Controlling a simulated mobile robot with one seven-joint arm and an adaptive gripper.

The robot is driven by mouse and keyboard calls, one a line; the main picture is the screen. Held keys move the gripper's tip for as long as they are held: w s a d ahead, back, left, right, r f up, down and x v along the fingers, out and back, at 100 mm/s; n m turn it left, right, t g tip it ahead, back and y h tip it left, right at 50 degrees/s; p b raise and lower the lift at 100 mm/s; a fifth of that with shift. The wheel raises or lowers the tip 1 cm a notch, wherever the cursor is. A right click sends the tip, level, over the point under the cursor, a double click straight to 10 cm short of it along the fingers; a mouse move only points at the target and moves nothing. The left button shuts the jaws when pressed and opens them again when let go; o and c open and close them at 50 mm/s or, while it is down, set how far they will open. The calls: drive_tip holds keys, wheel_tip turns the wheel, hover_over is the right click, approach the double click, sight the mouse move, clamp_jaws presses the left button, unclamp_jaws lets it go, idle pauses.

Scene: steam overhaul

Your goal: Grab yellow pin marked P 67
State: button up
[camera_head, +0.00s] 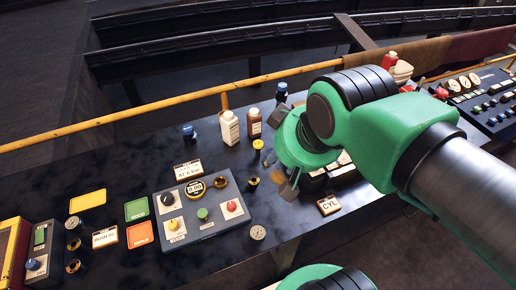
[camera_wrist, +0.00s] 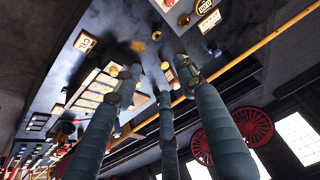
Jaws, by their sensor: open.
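A small yellow-topped pin (camera_head: 258,146) stands on the dark bench, just left of my gripper, in the head view. Its marking is too small to read. My gripper (camera_head: 274,152) is open above the bench, its grey fingers spread and pointing down and left. In the wrist view my gripper (camera_wrist: 160,82) shows three long fingers apart with nothing held between them. A small yellow top (camera_wrist: 165,66) shows beyond the fingertips and looks like the same pin. I see no contact with it.
A white bottle (camera_head: 229,128) and a brown bottle (camera_head: 254,123) stand close behind the pin. A brass-ringed socket (camera_head: 253,181) and a grey control box (camera_head: 202,208) lie in front and left. A CYL plate (camera_head: 328,205) lies front right. A yellow rail (camera_head: 130,117) runs behind.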

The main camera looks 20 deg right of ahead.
drive_tip(key=n+g+b, duration=0.1)
drive_tip(key=n+g, duration=0.5)
hover_over(258, 143)
wheel_tip(258, 143, down, 27)
drive_tip(key=shift+f, duration=0.1)
drive_tip(key=shift+f+n, duration=0.25)
drive_tip(key=shift+n, duration=0.05)
